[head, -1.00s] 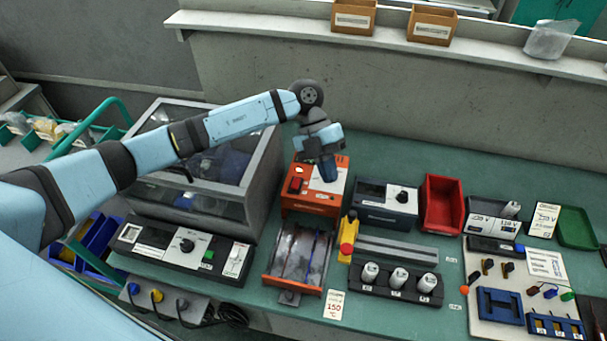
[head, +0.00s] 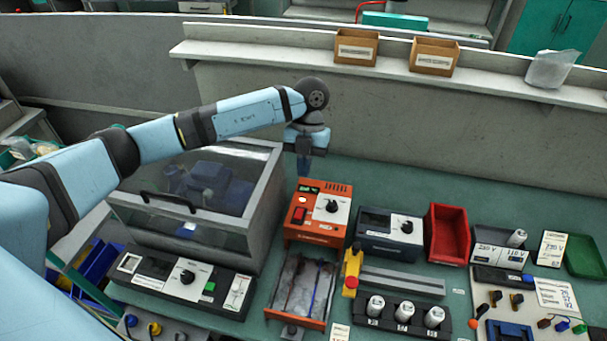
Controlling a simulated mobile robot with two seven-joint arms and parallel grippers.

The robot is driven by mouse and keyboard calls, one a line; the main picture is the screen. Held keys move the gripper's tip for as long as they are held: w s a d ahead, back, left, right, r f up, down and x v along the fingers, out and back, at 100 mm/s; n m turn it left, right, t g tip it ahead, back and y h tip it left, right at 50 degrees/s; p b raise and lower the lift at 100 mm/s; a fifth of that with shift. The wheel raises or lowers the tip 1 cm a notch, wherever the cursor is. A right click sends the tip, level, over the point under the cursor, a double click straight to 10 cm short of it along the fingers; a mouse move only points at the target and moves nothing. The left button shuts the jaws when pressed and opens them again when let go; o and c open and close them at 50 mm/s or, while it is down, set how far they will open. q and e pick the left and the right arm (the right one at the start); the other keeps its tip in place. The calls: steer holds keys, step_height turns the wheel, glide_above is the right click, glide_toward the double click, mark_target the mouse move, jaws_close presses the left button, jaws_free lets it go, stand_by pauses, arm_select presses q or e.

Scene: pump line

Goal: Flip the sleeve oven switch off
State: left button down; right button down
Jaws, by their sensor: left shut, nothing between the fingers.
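The orange box (head: 320,238), which I take to be the sleeve oven, stands mid-table. Its sloped top has a red rocker switch (head: 299,215) at the left, a small display (head: 308,189) with a greenish light and a black knob (head: 332,206). I cannot tell which way the rocker is tipped. My left gripper (head: 303,172) points down, shut and empty, just above the box's back left edge in the picture, clear of the switch. My right gripper is out of view.
An open tray (head: 297,322) with strips lies before the orange box. A glass-lidded case (head: 262,225) stands left, a dark knobbed unit (head: 375,243) and a red bin (head: 434,252) right. A yellow stand with a red button (head: 351,283) is close by.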

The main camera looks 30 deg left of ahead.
arm_select(q)
steer(key=p, duration=0.3)
glide_above(299, 224)
steer(key=w, duration=0.1)
step_height(299, 224, down, 10)
steer(key=shift+w+a+f, duration=0.1)
steer(key=shift+w+f, duration=0.05)
steer(key=shift+f, duration=0.5)
steer(key=shift+s+f+t+b, duration=0.35)
steer(key=shift+f+t+b, duration=0.3)
steer(key=shift+b, duration=0.15)
steer(key=shift+s+r, duration=0.1)
steer(key=shift+r, duration=0.1)
